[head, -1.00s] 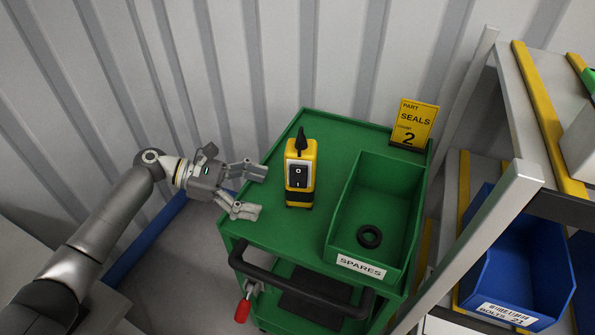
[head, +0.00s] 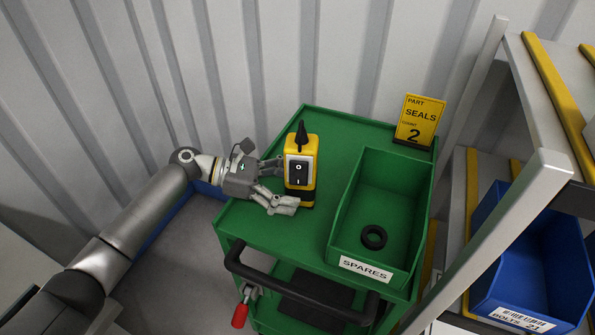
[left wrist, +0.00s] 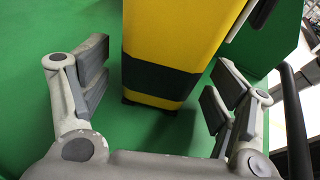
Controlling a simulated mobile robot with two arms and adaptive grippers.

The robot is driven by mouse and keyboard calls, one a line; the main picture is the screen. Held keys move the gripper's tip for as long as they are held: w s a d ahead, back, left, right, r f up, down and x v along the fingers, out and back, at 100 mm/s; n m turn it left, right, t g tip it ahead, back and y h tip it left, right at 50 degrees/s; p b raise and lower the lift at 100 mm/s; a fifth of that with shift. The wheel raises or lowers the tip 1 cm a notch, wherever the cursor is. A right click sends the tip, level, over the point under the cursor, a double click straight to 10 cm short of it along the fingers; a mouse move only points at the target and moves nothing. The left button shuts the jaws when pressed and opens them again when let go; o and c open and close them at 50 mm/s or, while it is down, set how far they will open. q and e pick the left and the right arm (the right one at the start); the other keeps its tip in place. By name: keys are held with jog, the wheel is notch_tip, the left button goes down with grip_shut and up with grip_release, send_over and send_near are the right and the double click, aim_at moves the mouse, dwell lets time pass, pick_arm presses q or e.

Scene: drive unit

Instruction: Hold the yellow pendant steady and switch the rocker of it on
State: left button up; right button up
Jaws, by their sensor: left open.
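The yellow pendant (head: 301,148) stands upright on the green cart top (head: 262,214), with a black stub on top and a black band low on its body. Its black rocker (head: 298,173), marked O and I, sits in a pale frame on the face toward me. My left gripper (head: 283,185) is open at the pendant's left side. In the left wrist view the pendant (left wrist: 170,45) rises between the two open fingers (left wrist: 160,92), with gaps on both sides. The right gripper is in neither view.
A green bin (head: 345,225) labelled SPARES, holding a black ring (head: 373,237), stands right of the pendant. A yellow SEALS sign (head: 418,120) is at the back right. A shelf with a blue bin (head: 535,265) stands at the right. The cart's back left is clear.

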pick_arm(q)
jog(key=shift+d+f, duration=0.25)
jog(key=shift+d, duration=0.45)
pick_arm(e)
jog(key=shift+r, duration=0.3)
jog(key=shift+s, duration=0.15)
